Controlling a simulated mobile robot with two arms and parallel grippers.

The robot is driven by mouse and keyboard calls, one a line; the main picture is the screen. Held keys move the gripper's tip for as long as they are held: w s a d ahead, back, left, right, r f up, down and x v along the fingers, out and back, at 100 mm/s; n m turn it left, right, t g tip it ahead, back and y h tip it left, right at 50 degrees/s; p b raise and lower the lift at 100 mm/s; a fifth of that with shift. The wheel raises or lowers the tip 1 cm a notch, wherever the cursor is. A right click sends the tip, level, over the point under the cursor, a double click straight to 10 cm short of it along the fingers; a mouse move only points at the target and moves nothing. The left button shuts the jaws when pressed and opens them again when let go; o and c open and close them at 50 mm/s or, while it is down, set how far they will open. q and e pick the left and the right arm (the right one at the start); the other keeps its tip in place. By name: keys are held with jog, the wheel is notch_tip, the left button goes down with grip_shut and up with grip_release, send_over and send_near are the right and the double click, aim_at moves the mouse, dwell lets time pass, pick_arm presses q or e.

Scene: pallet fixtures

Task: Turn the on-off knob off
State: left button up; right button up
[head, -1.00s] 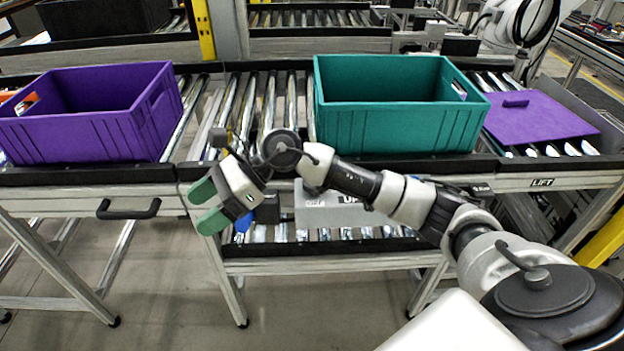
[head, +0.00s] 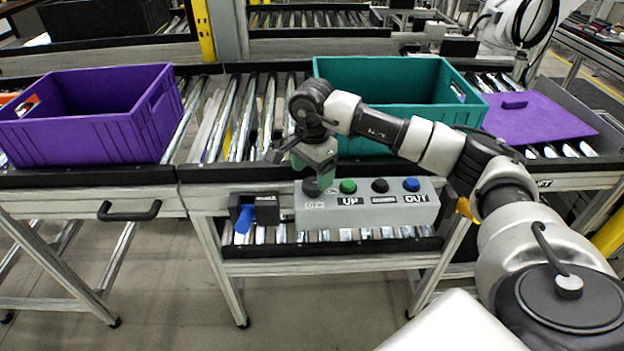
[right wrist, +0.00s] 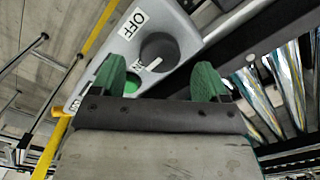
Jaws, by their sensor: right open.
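The grey control box (head: 352,220) stands at the front of the middle conveyor, with the labels UP, DOWN and OUT. The dark round on-off knob (head: 311,187) is at its left end, partly hidden under my right gripper (head: 318,174). In the right wrist view the knob (right wrist: 160,47) shows beyond and between the two green fingertips (right wrist: 160,76), which are spread and empty. My left gripper is not in view.
Green (head: 348,186), black (head: 380,185) and blue (head: 411,184) buttons sit right of the knob. A blue handle (head: 244,219) in a black holder is to the left. A teal crate (head: 400,140) and a purple crate (head: 85,140) stand behind on the rollers.

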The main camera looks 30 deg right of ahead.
aim_at(312, 183)
jog(key=shift+f, duration=1.7)
jog(key=c, duration=0.9)
